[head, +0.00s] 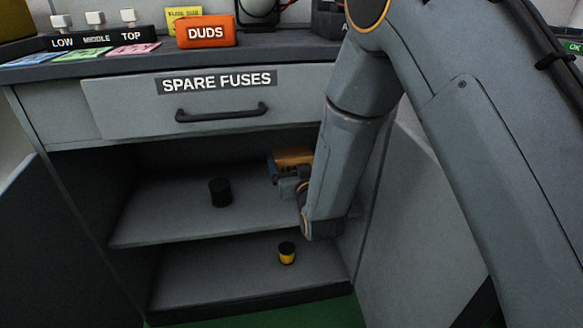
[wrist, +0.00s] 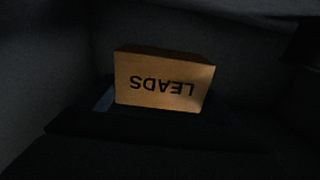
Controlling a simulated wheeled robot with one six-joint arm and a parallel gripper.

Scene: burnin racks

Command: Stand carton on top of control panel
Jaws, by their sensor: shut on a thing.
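The carton (head: 294,155) is a small brown box inside the open cabinet, above the right part of the upper shelf. In the wrist view the carton (wrist: 163,80) fills the middle, with LEADS reading upside down. My gripper (head: 284,176) is shut on the carton; my forearm hides part of both. I cannot tell whether the carton touches the shelf. A black strip with white switches marked LOW, MIDDLE and TOP (head: 95,40) is on the counter at upper left; I cannot tell whether it is the control panel.
A black cylinder (head: 220,192) stands on the upper shelf (head: 160,215), left of the carton. A yellow and black cylinder (head: 287,253) stands on the lower shelf. The SPARE FUSES drawer (head: 215,100) is shut above. An orange DUDS box (head: 206,33) and coloured cards sit on the counter.

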